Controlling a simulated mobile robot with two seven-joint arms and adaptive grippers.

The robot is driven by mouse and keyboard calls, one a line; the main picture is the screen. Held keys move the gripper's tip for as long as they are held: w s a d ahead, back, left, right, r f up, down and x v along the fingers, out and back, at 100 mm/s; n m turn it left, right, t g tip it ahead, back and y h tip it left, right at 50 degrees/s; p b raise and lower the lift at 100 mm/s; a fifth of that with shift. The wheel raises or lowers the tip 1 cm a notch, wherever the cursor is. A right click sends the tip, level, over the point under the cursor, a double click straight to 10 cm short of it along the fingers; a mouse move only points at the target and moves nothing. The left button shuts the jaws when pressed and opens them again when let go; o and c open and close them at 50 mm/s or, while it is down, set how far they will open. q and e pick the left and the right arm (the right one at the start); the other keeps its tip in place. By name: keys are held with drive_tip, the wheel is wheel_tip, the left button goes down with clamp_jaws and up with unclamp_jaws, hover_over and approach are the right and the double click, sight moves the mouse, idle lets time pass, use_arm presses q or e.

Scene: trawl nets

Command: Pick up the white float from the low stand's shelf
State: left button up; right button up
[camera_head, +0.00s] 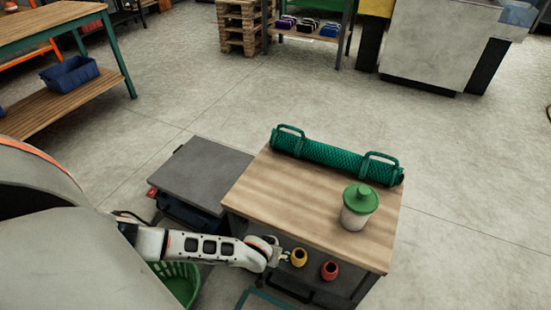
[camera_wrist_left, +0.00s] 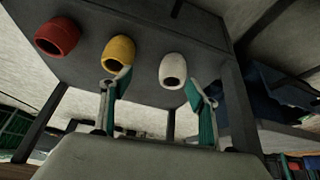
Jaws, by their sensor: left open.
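The white float (camera_wrist_left: 173,70) is a small barrel shape with a dark hole, on the dark grey shelf (camera_wrist_left: 150,25) in the left wrist view. A yellow float (camera_wrist_left: 118,52) and a red float (camera_wrist_left: 57,36) stand in a row beside it. The yellow float (camera_head: 299,257) and red float (camera_head: 330,270) also show in the head view, at the low stand's front edge; the white float is hidden there. My left gripper (camera_wrist_left: 158,84) is open and empty. The white float lies ahead of its fingers, nearer the right-hand finger in the picture. Whether they touch is unclear.
The stand's wooden top (camera_head: 290,205) carries a rolled green net (camera_head: 335,155) and a jar with a green lid (camera_head: 358,207). A grey-topped cart (camera_head: 200,175) is beside it at left. A green basket (camera_head: 180,283) is below my arm.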

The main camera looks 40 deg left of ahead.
use_arm(q)
drive_tip(key=shift+n+y, duration=0.4)
drive_tip(key=shift+y, duration=0.1)
drive_tip(key=a+f, duration=0.1)
drive_tip(key=w+a+f+b, duration=0.1)
drive_tip(key=a, duration=0.1)
drive_tip(key=shift+a+f, duration=0.3)
drive_tip(key=shift+w+a+f+b, duration=0.1)
drive_tip(key=shift+w+f+b, duration=0.3)
drive_tip(key=shift+b, duration=0.1)
drive_tip(key=b+x, duration=0.2)
drive_tip(key=x, duration=0.1)
drive_tip(key=shift+w+a+f, duration=0.1)
drive_tip(key=shift+w+f, duration=0.05)
drive_tip(key=shift+f, duration=0.15)
drive_tip(key=shift+w+a+f+b, duration=0.1)
drive_tip(key=shift+w+f+b, duration=0.1)
drive_tip(key=shift+b, duration=0.2)
drive_tip(key=shift+w+f, duration=0.1)
drive_tip(key=shift+w, duration=0.3)
drive_tip(key=c, duration=1.2)
use_arm(e)
drive_tip(key=shift+m+t+y, duration=0.4)
drive_tip(key=shift+m+y, duration=0.2)
drive_tip(key=shift+m, duration=0.3)
drive_tip(key=a, duration=0.1)
drive_tip(key=a+r, duration=0.1)
drive_tip(key=w+a, duration=0.1)
drive_tip(key=a, duration=0.1)
drive_tip(key=shift+r, duration=0.4)
